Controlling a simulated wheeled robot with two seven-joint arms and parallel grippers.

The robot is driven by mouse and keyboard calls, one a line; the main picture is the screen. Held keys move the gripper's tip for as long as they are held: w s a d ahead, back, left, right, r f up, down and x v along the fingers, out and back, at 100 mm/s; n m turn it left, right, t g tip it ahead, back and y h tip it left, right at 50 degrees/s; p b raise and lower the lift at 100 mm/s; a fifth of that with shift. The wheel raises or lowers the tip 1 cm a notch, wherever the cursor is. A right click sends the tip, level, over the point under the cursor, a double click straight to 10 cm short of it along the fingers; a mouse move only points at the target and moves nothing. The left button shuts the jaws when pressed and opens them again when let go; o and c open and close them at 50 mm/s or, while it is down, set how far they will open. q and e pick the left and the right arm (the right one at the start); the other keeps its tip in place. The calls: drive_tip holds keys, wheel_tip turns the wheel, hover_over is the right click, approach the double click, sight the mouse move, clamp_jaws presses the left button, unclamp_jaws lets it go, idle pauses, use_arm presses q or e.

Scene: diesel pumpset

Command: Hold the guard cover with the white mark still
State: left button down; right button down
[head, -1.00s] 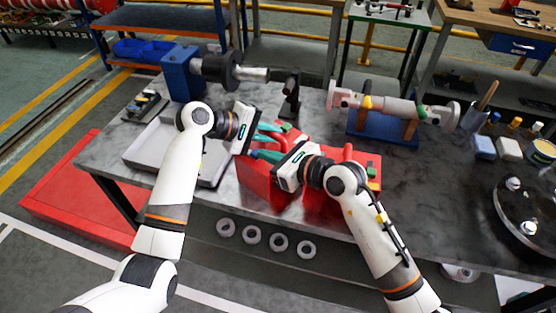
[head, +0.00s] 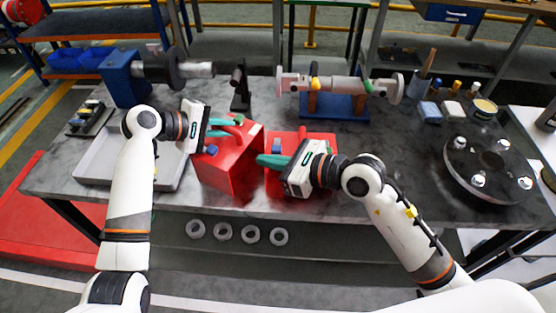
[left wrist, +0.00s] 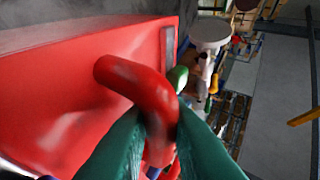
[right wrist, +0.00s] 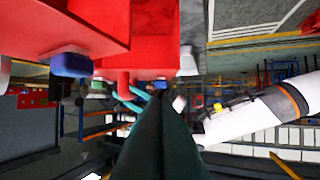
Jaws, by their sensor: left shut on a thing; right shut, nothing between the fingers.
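A red guard cover (head: 222,170), box-shaped, stands at the table's front edge. My left gripper (head: 224,127) has its teal fingers closed around this cover's red bar handle. The handle (left wrist: 140,85) sits between the fingertips in the left wrist view. A second red guard cover (head: 318,143) is just to the right, partly hidden behind my right gripper. My right gripper (head: 268,160) is shut and empty, its fingertips pointing left near the gap between the covers.
A grey tray (head: 92,170) lies left of the covers. Behind them are a pipe-like shaft on a blue stand (head: 335,107) and a small black stand (head: 240,97). A round dark plate (head: 488,165) is at the right. Table between it and the covers is mostly clear.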

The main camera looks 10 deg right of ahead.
drive_tip(key=shift+v, duration=1.05)
use_arm(q)
drive_tip(key=c, duration=1.4)
unclamp_jaws()
drive_tip(key=shift+o, duration=0.5)
drive_tip(key=shift+f, duration=0.1)
drive_tip(key=shift+s+f, duration=0.1)
drive_tip(key=shift+f, duration=0.05)
drive_tip(key=shift+a, duration=0.1)
